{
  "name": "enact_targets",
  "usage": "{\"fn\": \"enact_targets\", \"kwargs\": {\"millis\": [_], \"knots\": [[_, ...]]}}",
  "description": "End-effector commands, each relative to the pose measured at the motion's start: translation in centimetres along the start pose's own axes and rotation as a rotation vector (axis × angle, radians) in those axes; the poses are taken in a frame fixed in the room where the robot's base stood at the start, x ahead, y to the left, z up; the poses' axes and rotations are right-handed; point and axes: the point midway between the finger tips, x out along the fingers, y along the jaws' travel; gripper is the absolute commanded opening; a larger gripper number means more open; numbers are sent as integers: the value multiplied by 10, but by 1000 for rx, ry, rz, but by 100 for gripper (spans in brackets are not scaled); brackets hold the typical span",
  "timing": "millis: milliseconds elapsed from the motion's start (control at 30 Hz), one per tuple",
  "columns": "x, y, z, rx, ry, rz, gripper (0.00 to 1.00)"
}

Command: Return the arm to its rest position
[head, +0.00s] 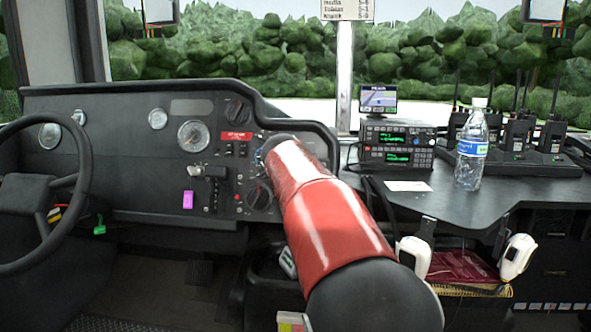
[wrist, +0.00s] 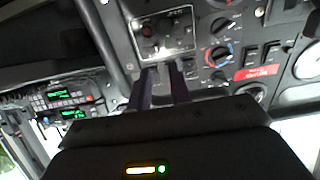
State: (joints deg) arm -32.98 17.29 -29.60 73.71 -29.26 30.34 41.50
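My red arm reaches forward from the bottom of the head view to the dashboard (head: 215,107), with its forearm in front of the panel's right part. My gripper is hidden behind the arm there. In the wrist view, my gripper (wrist: 160,70) shows two dark fingers with a narrow gap between them, open and with nothing seen held. The fingers point at the panel of knobs and switches (wrist: 205,40). I cannot tell whether the tips touch it.
The steering wheel (head: 85,185) is at the left. A radio unit (head: 396,143), a water bottle (head: 471,165) and handheld radios (head: 517,135) stand on the right counter (head: 440,205). White handsets (head: 516,257) hang in front of it. Open space lies between wheel and arm.

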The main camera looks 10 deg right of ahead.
Motion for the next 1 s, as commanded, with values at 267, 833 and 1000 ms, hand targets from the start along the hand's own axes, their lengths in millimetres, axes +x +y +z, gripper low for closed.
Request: {"fn": "enact_targets", "kwargs": {"millis": [267,833,1000], "knots": [[-34,60,23,38,-132,5,20],[-289,156,253,-123,-620,-176,20],[-317,158,296,-170,-673,-193,20]]}}
